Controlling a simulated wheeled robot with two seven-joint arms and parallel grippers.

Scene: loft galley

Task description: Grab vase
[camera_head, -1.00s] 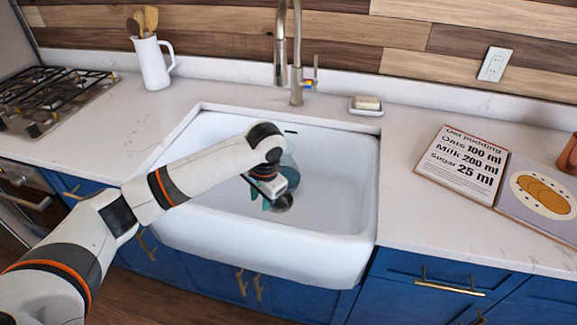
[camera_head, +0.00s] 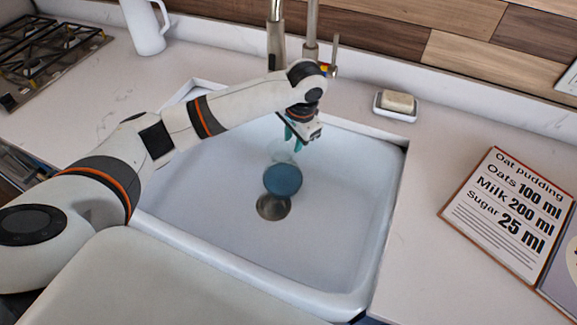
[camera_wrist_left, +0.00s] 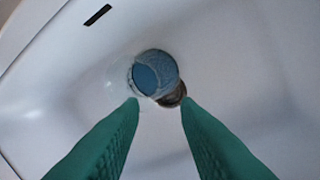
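The vase appears to be the clear glass piece with a blue round part (camera_head: 283,180) in the sink, beside the drain. In the left wrist view its blue disc (camera_wrist_left: 155,73) lies beyond my fingertips, with faint clear glass around it. My left gripper (camera_head: 298,143) is over the sink, on the faucet side of the blue part. In the wrist view its teal fingers (camera_wrist_left: 160,103) are apart with nothing gripped between them. The glass is hard to make out, so its full outline and tilt are unclear. My right gripper is not in view.
The white sink (camera_head: 345,215) has raised walls around the vase. The metal drain (camera_head: 273,207) is beside it. The faucet (camera_head: 312,30) stands behind my left wrist. A soap dish (camera_head: 396,115) and recipe board (camera_head: 505,215) are at right, a white pitcher (camera_head: 146,28) at back left.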

